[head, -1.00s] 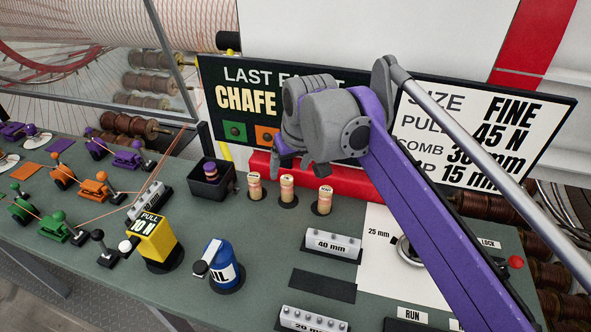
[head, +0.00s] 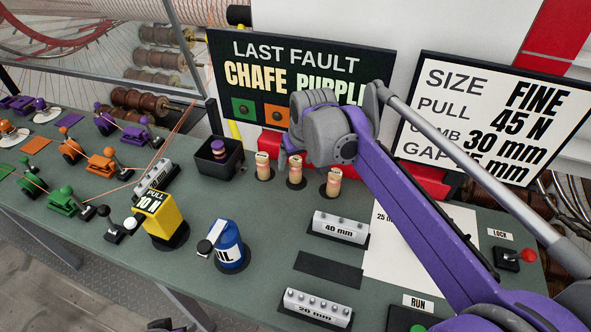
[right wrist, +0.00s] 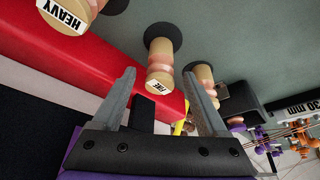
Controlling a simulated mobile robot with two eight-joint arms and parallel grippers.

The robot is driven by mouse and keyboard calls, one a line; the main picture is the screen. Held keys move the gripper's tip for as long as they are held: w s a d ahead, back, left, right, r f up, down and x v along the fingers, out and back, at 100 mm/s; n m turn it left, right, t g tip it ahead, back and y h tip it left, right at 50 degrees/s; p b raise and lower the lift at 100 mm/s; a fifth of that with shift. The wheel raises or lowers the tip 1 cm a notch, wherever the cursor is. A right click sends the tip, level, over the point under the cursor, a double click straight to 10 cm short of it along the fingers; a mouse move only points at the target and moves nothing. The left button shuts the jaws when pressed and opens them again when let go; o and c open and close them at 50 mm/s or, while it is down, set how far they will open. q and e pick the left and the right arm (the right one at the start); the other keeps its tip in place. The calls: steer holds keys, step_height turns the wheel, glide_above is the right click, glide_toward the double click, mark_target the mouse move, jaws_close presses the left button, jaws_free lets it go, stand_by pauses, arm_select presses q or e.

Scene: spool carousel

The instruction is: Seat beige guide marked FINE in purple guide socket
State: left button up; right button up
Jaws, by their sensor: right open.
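Three beige guides stand upright in a row at the back of the bench. In the right wrist view the middle one, the beige guide marked FINE (right wrist: 158,66), lies between the finger lines; it seems to be the middle guide (head: 295,170) in the head view. The guide marked HEAVY (right wrist: 68,14) is to its left in the wrist view. My right gripper (right wrist: 160,80) is open and empty, close to the FINE guide; in the head view its fingers are mostly hidden behind the wrist. A grey part at the bottom edge may be my left gripper (head: 165,325). I cannot pick out the purple socket.
A black bin (head: 200,168) holding a purple-topped piece stands left of the guides. A red block (head: 270,141) runs behind them. Purple stations (head: 133,133) are at the left.

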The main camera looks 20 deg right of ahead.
steer(key=shift+w+f, duration=0.25)
steer(key=shift+f, duration=0.25)
steer(key=shift+c, duration=0.2)
jaws_close()
steer(key=shift+r, duration=0.15)
